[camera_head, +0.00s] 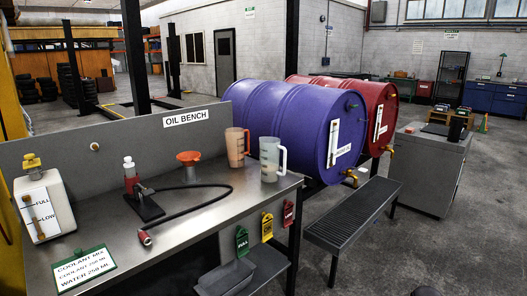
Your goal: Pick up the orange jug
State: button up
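The orange jug (235,148) stands upright near the far right corner of the steel bench (180,215), its handle toward the right. A clear, greyish jug (269,162) stands just to its right and a little nearer, with its handle also toward the right. The two jugs are close together; I cannot tell if they touch. An orange funnel (189,158) on a stand is to the left of the orange jug.
A black hose with a red end (145,238) curves across the bench. A coolant tank (44,205), a red bottle (131,179) and a green-framed card (84,268) stand or lie on the left. Purple (300,125) and red (385,105) drums are behind, with a grated tray (352,215) below.

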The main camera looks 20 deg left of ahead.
aim_at(235, 137)
jog(key=u, duration=0.2)
jog(key=k, duration=0.85)
jog(key=u, duration=0.65)
jog(key=k, duration=0.55)
jog(key=u, duration=0.55)
jog(key=i, duration=1.45)
jog(key=z, duration=0.5)
